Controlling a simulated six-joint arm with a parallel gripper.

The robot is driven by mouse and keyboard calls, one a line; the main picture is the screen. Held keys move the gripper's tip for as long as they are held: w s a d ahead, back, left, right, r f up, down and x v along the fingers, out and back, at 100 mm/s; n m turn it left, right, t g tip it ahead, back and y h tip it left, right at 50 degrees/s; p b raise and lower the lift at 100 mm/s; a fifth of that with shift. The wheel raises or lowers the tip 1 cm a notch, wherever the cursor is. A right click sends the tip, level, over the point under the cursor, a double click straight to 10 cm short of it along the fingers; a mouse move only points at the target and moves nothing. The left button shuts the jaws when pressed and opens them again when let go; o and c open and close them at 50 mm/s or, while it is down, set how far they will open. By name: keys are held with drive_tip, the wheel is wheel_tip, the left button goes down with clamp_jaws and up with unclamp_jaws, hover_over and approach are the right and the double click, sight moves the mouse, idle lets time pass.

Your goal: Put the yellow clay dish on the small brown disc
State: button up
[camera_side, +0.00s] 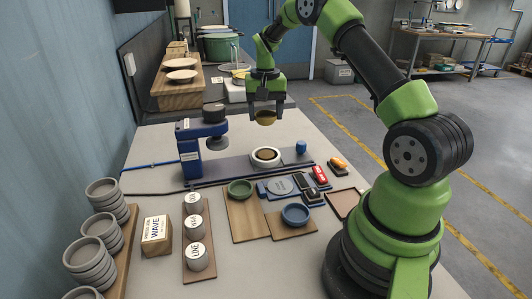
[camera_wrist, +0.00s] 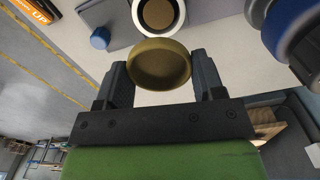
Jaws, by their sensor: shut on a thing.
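The yellow clay dish (camera_side: 265,117) is a shallow round olive-yellow bowl, held in the air above the bench. My gripper (camera_side: 266,108) is shut on it. In the wrist view the dish (camera_wrist: 160,65) sits between the two fingers, tilted towards the camera. I cannot tell for certain that this is the brown disc.
A blue press (camera_side: 190,150) stands left of the white ring, and a blue knob (camera_side: 301,147) stands to its right. Green (camera_side: 240,188) and blue (camera_side: 295,214) dishes sit on boards in front. Stacked grey dishes (camera_side: 85,265) and labelled cylinders (camera_side: 195,228) stand at left.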

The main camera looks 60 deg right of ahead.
sight(266, 153)
wheel_tip(266, 153, down, 10)
drive_tip(key=shift+d+r, duration=0.1)
drive_tip(key=shift+r, duration=0.1)
drive_tip(key=shift+f, duration=0.1)
drive_tip(key=o, duration=0.9)
